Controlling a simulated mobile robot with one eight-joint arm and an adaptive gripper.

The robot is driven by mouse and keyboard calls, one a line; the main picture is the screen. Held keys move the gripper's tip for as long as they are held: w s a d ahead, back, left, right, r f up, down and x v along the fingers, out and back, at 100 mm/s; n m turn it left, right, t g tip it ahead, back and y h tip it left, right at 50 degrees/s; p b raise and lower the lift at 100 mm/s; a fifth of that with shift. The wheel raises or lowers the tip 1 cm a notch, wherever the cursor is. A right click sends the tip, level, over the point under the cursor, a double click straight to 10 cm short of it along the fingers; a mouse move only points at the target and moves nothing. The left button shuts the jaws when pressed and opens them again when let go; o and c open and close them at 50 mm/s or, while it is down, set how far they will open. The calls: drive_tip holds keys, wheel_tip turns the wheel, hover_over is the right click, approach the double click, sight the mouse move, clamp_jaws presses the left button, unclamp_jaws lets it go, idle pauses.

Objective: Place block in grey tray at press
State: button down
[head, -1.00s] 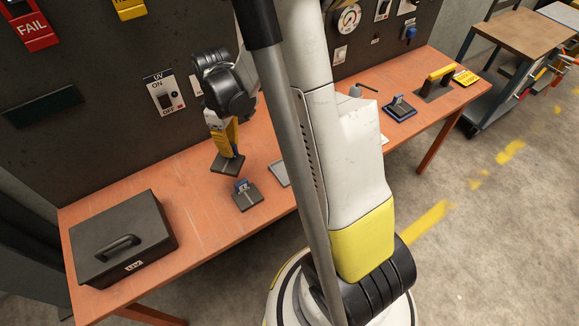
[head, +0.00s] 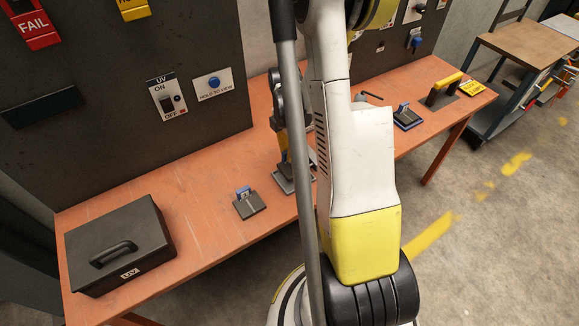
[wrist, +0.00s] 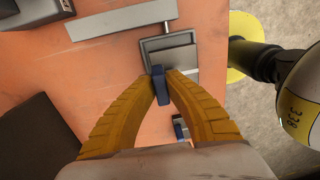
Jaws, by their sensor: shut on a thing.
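My gripper (head: 283,155) points down over the table, partly hidden behind my arm in the head view. In the wrist view its two yellow fingers are shut on the blue upright handle of a block (wrist: 160,93). The block's dark grey base shows beyond the fingers, over the light-rimmed grey tray (wrist: 147,43). I cannot tell whether the base rests in the tray or hangs just above it. In the head view the base and tray merge into one grey patch beside my arm.
A second blue-handled block (head: 249,204) stands on the orange table (head: 200,215), left of my gripper. A black UV case (head: 120,240) is at the left end. A blue-edged block (head: 405,117) and a yellow-handled fixture (head: 442,88) are to the right. A dark panel stands behind.

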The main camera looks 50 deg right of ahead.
wheel_tip(320, 180, down, 4)
drive_tip(key=shift+f+b, duration=0.1)
drive_tip(key=shift+b, duration=0.7)
drive_tip(key=c, duration=1.6)
unclamp_jaws()
